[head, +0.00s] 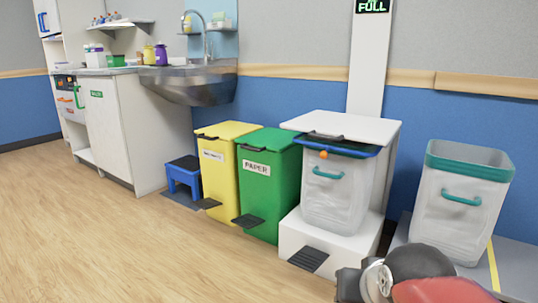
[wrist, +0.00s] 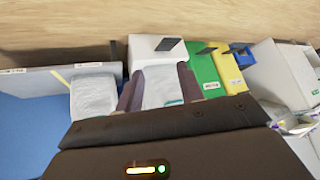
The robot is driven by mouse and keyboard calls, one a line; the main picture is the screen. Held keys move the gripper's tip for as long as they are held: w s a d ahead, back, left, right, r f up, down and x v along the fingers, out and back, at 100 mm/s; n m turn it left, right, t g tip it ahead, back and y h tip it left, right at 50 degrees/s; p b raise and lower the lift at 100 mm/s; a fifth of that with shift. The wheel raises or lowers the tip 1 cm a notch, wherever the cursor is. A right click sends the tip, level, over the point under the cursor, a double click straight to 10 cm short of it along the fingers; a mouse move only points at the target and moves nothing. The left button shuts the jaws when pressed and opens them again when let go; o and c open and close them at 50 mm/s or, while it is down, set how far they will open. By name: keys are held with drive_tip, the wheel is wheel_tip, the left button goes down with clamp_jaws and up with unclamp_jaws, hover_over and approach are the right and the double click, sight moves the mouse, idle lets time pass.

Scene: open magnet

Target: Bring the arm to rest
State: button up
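The clear bin with a teal handle shows beyond and between the fingers. In the head view a grey and red part of my arm (head: 420,278) shows at the bottom right, in front of the bins. The gripper itself is not visible there.
A yellow bin (head: 220,165), a green paper bin (head: 267,190) and a clear bin (head: 338,195) in a white pedal stand line the wall. Another clear bin (head: 455,220) stands on a grey platform at right. A blue step stool (head: 183,175) sits by the sink. The wooden floor (head: 120,240) is clear.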

drive_tip(key=s+f+n+g+p, duration=0.2)
drive_tip(key=s, duration=0.7)
wheel_tip(320, 180, up, 11)
drive_tip(key=p, duration=1.1)
drive_tip(key=shift+w+r+p, duration=0.2)
drive_tip(key=shift+w+p, duration=0.1)
drive_tip(key=shift+w, duration=0.1)
